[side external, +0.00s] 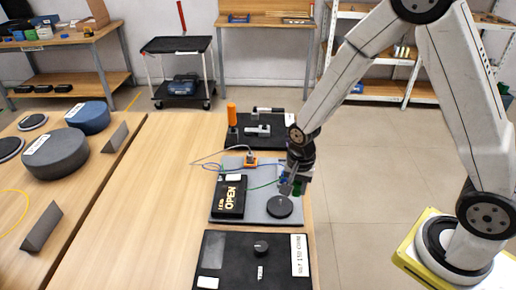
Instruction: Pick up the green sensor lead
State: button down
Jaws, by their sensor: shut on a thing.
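A thin green lead (262,186) runs over the grey mesh pad (258,216) in the side external view. It curves from near the black box marked OPEN (231,197) to my gripper. My gripper (293,186) is low over the right part of the pad, pointing down, and is shut on the lead's end. A small green piece shows at the fingers. The fingers and arm partly hide the end of the lead, so the exact grip is hard to see.
A round black disc (280,207) lies just below my gripper. An orange block (250,161) with a grey cable stands at the pad's back. Black pads lie behind (240,142) and in front (225,250). The wooden table (155,200) is clear at left.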

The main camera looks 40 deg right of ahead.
jog(key=s+r, duration=0.3)
jog(key=s, duration=0.6)
jog(key=shift+d+r, duration=0.2)
jog(key=shift+r, duration=0.2)
jog(key=shift+w, duration=0.1)
jog(key=w+d+r+n, duration=0.1)
jog(key=w+r+n, duration=0.2)
jog(key=w+n, duration=0.9)
jog(key=shift+w+d+r, duration=0.15)
jog(key=shift+w+d, duration=0.15)
jog(key=shift+d, duration=0.05)
jog(key=d+f+m, duration=0.2)
jog(key=d+m, duration=0.1)
jog(key=d, duration=0.6)
jog(key=shift+s+d+f, duration=0.2)
jog(key=shift+d+f, duration=0.1)
